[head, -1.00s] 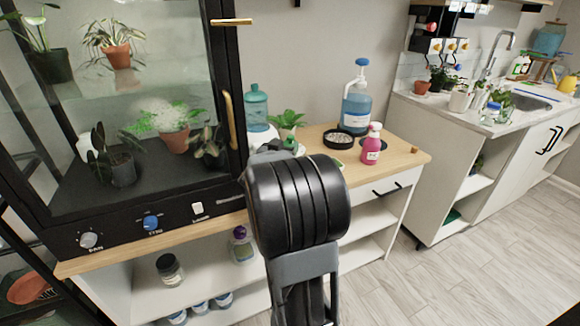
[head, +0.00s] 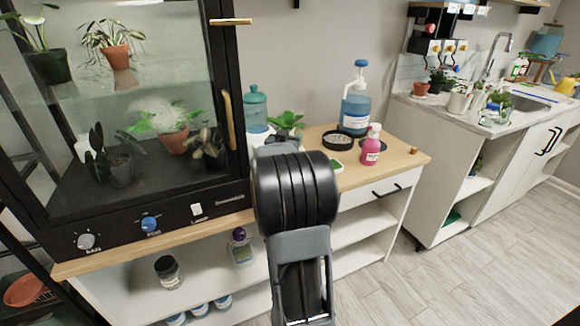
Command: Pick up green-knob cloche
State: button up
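A teal see-through vessel with a small knob-like top (head: 255,108) stands on the wooden counter, right of the glass plant cabinet. Its shape is like a cloche, but I cannot tell for sure that it is the green-knob cloche. No other clear cloche shows in the head view. My dark arm fills the middle of the picture, just in front of and below the teal vessel, and covers part of the counter. My gripper's fingers are hidden behind the arm, so I cannot see whether they hold anything.
On the wooden counter (head: 405,160) stand a green plant (head: 286,122), a black round dish (head: 338,141), a blue pump bottle (head: 356,105) and a pink spray bottle (head: 371,148). The glass cabinet (head: 240,70) stands close on the left. Floor at right is clear.

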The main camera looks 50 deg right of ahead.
grip_shut()
dwell(1.1)
jog(key=shift+r, duration=0.15)
